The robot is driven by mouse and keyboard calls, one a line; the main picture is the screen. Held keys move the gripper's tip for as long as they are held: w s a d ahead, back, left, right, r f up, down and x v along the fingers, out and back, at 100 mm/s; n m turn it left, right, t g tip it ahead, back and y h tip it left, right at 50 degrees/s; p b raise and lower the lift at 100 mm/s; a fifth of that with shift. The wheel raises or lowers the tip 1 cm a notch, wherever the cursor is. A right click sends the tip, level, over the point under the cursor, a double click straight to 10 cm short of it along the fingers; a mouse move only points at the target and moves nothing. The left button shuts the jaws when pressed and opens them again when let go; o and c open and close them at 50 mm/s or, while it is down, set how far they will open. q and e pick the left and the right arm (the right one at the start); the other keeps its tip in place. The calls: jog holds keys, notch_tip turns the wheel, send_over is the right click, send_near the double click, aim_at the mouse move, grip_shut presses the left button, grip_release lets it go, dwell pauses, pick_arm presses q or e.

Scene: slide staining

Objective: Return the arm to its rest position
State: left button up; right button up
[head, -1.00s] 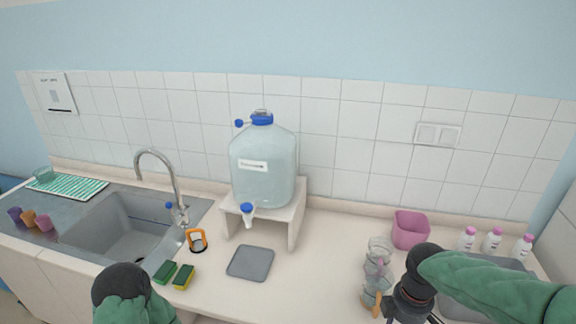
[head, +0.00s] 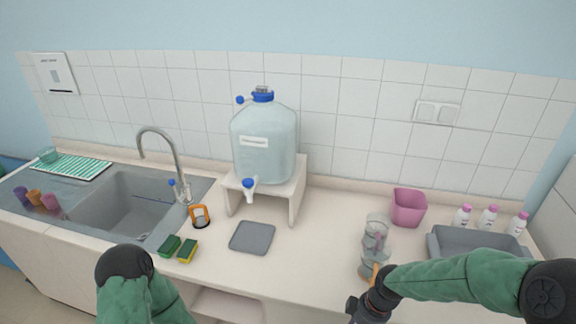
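My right arm, in a green sleeve, comes in from the right edge in the head view. Its dark gripper (head: 362,306) is low at the counter's front edge, below the glass jars. The fingers are small and partly out of sight, so I cannot tell if they are open or shut. A thin orange-brown thing (head: 375,273) shows just above the gripper, by the jars; I cannot tell whether they touch. My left arm shows only as a green sleeve with a dark round joint at the bottom left; its gripper is out of view.
Stacked clear jars (head: 376,232) stand close to my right gripper. A pink bin (head: 409,207), a grey tray (head: 447,240) and white bottles (head: 489,216) are at right. A water jug (head: 264,150) stands on a stand (head: 298,193) behind a grey mat (head: 252,237). Sponges (head: 188,251) lie near the sink (head: 120,205).

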jog(key=s+a+f+m, duration=0.3)
jog(key=f, duration=0.4)
jog(key=s+a+f+m+y+b, duration=0.1)
jog(key=s+a+f+m, duration=0.1)
jog(key=s+f+m, duration=0.2)
jog(key=s+a+f+m, duration=0.3)
jog(key=f+m, duration=0.1)
jog(key=f, duration=0.6)
jog(key=shift+s+a+f+y+b, duration=0.3)
jog(key=shift+s+f+b, duration=0.05)
jog(key=shift+s+f, duration=0.05)
